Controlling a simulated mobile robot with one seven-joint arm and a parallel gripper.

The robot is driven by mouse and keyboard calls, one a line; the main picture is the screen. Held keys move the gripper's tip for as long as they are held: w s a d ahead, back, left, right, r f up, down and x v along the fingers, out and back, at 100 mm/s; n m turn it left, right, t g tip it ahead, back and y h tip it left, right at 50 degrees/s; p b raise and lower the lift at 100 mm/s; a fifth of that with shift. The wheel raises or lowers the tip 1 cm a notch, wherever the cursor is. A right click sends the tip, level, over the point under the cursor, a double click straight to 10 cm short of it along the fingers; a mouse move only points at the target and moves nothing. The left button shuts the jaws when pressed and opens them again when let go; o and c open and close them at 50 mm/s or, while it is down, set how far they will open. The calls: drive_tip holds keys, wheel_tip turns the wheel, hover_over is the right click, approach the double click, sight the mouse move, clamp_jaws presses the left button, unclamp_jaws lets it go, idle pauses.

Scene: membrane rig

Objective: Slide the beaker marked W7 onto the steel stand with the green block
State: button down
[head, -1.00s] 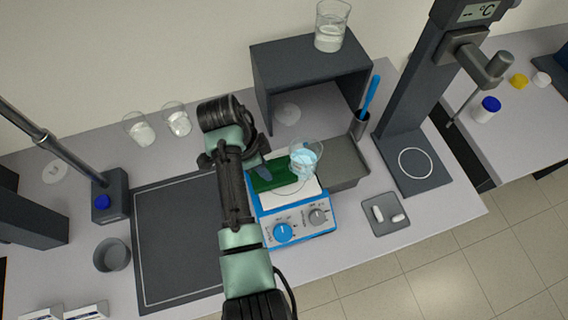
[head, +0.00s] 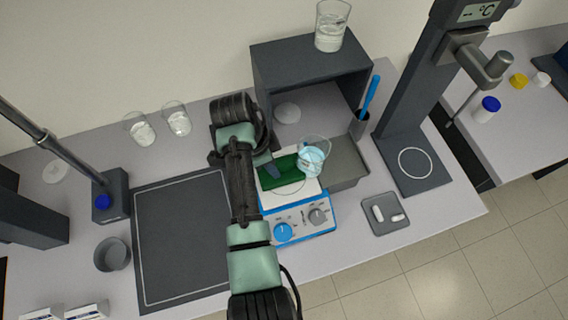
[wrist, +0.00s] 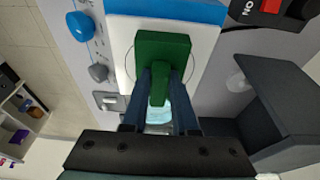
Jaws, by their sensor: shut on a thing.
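The beaker (head: 314,156), clear glass with pale blue liquid, stands at the right edge of the hotplate's white top, by the grey steel stand (head: 347,165). I cannot tell how much of its base is over the stand. No W7 mark is legible. The green block (head: 283,172) is at the beaker's left, touching or nearly touching it. My gripper (wrist: 160,88) is shut on the stem of the green block (wrist: 162,46) in the wrist view. The beaker (wrist: 160,116) there is mostly hidden behind the block and fingers.
The blue hotplate (head: 301,222) has its knobs at the front. A dark shelf (head: 310,58) with a beaker on top (head: 331,28) stands behind. A cup with a blue-handled tool (head: 359,126) is behind the stand. A small tray (head: 385,214) lies in front of it.

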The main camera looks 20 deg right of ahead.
sight(292, 160)
drive_tip(key=shift+d, duration=2.45)
drive_tip(key=shift+d, duration=0.25)
drive_tip(key=shift+d, duration=1.45)
drive_tip(key=shift+a+p, duration=0.35)
drive_tip(key=shift+a, duration=1.45)
drive_tip(key=p+v, duration=0.2)
drive_tip(key=d+p+v, duration=0.1)
drive_tip(key=p+v, duration=0.2)
drive_tip(key=d+p+v, duration=0.1)
drive_tip(key=p+v, duration=0.1)
drive_tip(key=v, duration=0.1)
drive_tip(key=shift+r, duration=0.35)
drive_tip(key=v, duration=0.1)
drive_tip(key=p+v, duration=0.1)
drive_tip(key=shift+d+r, duration=0.25)
drive_tip(key=shift+r, duration=0.1)
